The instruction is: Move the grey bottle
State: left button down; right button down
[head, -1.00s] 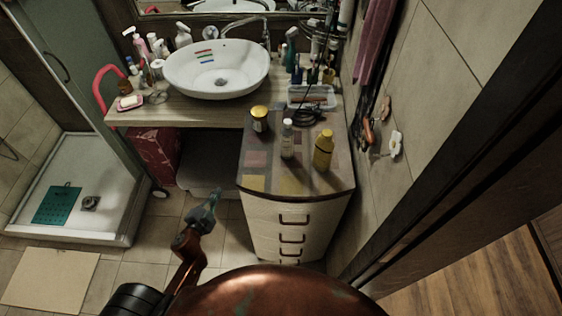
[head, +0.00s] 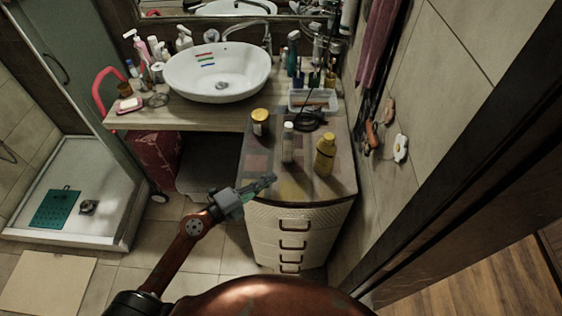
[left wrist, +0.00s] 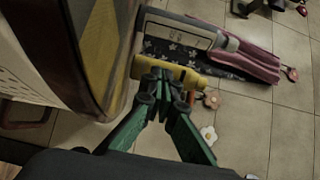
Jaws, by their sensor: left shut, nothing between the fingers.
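The grey bottle (head: 288,145) stands upright on the patterned top of the drawer cabinet (head: 262,188). In the left wrist view a pale grey bottle (left wrist: 182,35), turned sideways by the camera, appears to be the same one. My left gripper (head: 268,181) is over the cabinet's front left edge, in front of the bottle and apart from it. Its green fingers (left wrist: 160,82) are shut and empty. They cover part of the yellow bottle (left wrist: 185,73) in the left wrist view. My right gripper is not in view.
The yellow bottle (head: 325,154) stands right of the grey bottle. A yellow-lidded jar (head: 260,122) is behind on the left. Black cable (head: 309,121) and a clear tray (head: 313,99) lie at the back. The tiled wall (head: 440,80) bounds the right side.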

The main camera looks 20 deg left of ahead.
aim_at(288, 144)
pick_arm(q)
jog(key=x, duration=0.3)
jog(key=shift+w+d+r, duration=0.1)
jog(key=shift+w+d, duration=0.05)
jog(key=shift+w, duration=0.15)
jog(key=w, duration=0.3)
jog(key=shift+w+f, duration=0.2)
jog(key=shift+w, duration=0.05)
jog(key=shift+w+a+r+b, duration=0.1)
jog(key=shift+w+a+b, duration=0.2)
jog(key=shift+w, duration=0.15)
